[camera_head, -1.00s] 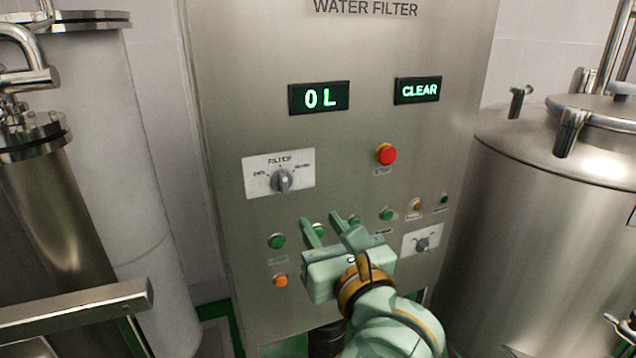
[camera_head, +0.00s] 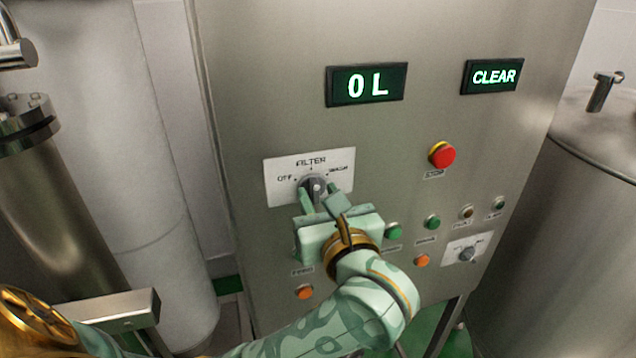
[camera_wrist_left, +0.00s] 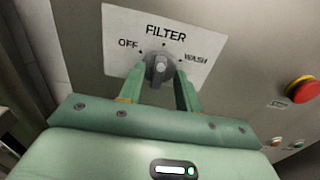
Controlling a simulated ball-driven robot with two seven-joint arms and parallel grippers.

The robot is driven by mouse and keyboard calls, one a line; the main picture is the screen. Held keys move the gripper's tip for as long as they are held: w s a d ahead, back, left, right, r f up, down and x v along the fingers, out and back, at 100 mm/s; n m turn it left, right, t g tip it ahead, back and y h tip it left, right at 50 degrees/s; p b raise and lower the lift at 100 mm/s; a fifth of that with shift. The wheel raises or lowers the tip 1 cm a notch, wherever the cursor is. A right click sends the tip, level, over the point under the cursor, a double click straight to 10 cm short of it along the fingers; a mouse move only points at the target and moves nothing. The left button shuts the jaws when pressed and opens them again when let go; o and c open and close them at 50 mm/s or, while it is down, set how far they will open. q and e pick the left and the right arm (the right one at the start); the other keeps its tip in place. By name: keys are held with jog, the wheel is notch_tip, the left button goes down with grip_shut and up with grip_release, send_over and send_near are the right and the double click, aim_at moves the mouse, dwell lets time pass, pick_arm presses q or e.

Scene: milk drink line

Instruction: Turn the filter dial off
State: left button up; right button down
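The filter dial (camera_head: 314,187) is a grey knob on a white plate (camera_head: 281,168) marked FILTER, with OFF at left and WASH at right. In the left wrist view the dial (camera_wrist_left: 159,67) shows close up, its grip standing roughly upright, near the middle mark. My left gripper (camera_head: 322,200) is open just below the dial. Its two fingers (camera_wrist_left: 160,84) reach up towards the knob's lower left and lower right, with the knob between or just beyond the tips. I cannot tell whether they touch it. My right gripper is not in view.
A red stop button (camera_head: 442,155) sits right of the dial. Green buttons (camera_head: 393,231), orange buttons (camera_head: 305,292) and a second small dial (camera_head: 467,254) lie lower on the panel. Displays read 0 L (camera_head: 367,84) and CLEAR (camera_head: 492,75). Steel tanks stand at both sides.

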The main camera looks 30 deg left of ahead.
pick_arm(q)
jog(key=shift+w+a, duration=0.1)
jog(key=shift+a, duration=0.05)
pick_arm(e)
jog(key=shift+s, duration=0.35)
pick_arm(q)
jog(key=shift+s, duration=0.2)
grip_shut()
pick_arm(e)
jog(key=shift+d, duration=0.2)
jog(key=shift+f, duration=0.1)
pick_arm(q)
jog(key=shift+f+n+b, duration=0.1)
jog(key=shift+n+b, duration=0.4)
jog(key=shift+b, duration=0.4)
jog(key=n+b, duration=0.9)
jog(key=b, duration=0.3)
jog(key=shift+f+b, duration=0.2)
jog(key=shift+b, duration=0.1)
jog(key=shift+s+r+n+b, duration=0.1)
jog(key=shift+r+n+b, duration=0.1)
jog(key=shift+n+b, duration=0.95)
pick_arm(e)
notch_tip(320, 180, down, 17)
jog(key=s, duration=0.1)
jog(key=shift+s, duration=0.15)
